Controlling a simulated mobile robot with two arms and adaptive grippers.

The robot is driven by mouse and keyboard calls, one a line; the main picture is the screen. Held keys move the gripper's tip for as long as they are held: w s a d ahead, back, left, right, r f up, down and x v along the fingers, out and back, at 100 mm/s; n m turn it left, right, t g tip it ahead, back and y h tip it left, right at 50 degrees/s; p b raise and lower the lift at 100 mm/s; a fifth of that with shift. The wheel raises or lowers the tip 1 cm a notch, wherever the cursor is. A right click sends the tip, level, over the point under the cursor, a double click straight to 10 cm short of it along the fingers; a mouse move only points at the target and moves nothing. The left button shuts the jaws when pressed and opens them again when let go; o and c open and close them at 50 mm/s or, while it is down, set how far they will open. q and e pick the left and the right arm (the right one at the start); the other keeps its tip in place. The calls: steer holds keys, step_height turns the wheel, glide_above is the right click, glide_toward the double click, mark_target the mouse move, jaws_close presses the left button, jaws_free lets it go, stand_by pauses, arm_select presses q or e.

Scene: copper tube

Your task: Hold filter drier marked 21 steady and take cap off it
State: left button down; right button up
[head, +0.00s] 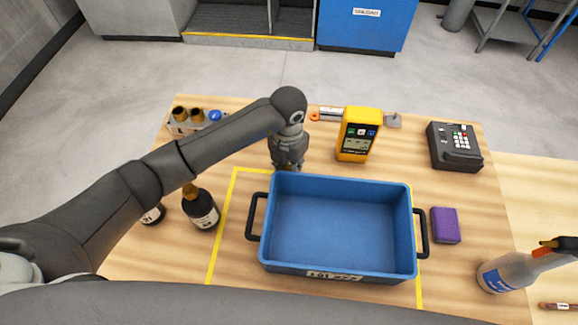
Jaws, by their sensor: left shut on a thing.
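A dark cylinder with a white label (152,215) stands at the left, partly behind my left arm; its label seems to read 21, and its top is hidden. A second dark cylinder with a white label and a copper-brown top (201,211) stands upright beside it. My left gripper (289,164) is behind the back left corner of the blue crate, pointing down. It is shut on a small brownish thing, mostly hidden by the fingers and the crate, so I cannot tell what it is. My right gripper is not in view.
The empty blue crate (413,262) stands inside yellow tape lines. A rack (183,128) with copper-brown tops and a blue cap stands back left. A yellow meter (357,135), black keypad device (455,147), purple block (445,225) and spray bottle (497,274) are around it.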

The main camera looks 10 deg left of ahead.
mark_target(288, 168)
arm_select(q)
steer(key=shift+f, duration=0.85)
steer(key=c, duration=1.2)
jaws_free()
steer(key=shift+r, duration=0.2)
steer(key=shift+r+b, duration=1.65)
steer(key=shift+r, duration=4.35)
